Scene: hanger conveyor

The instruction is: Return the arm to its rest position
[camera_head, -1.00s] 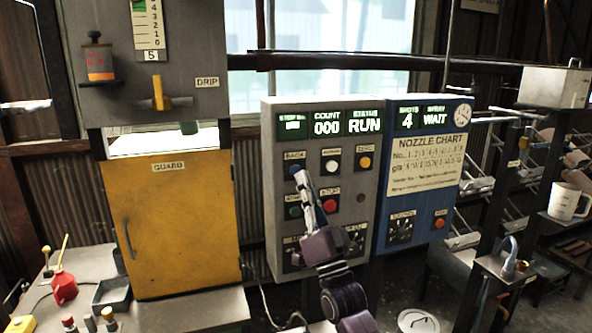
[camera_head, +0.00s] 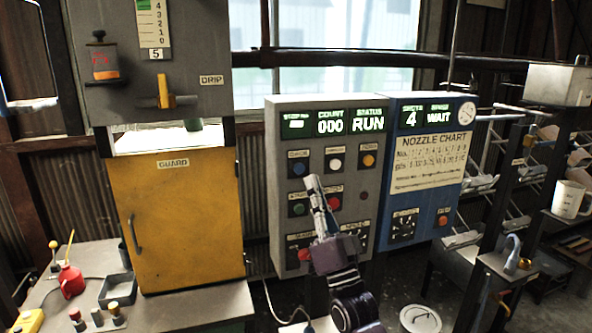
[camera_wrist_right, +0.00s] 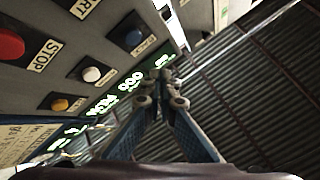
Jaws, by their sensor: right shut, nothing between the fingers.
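My right gripper (camera_head: 314,186) is in front of the grey control panel (camera_head: 345,112) in the head view, its fingers pointing up over the lower button rows. Its fingers are shut and empty. The wrist view shows the closed fingertips (camera_wrist_right: 161,78) apart from the buttons, with the blue button (camera_wrist_right: 132,37) and white button (camera_wrist_right: 92,74) to their left. In the head view the blue button (camera_head: 298,168) is uncovered above the fingertips. The panel display (camera_head: 333,122) reads 000 and RUN. My left gripper is not in view.
A blue panel (camera_head: 425,215) with a nozzle chart adjoins on the right. A yellow guard door (camera_head: 180,220) stands left, above a bench (camera_head: 190,307) with a red oil can (camera_head: 68,284). Racks (camera_head: 500,190) and a white jug (camera_head: 568,199) are at the right.

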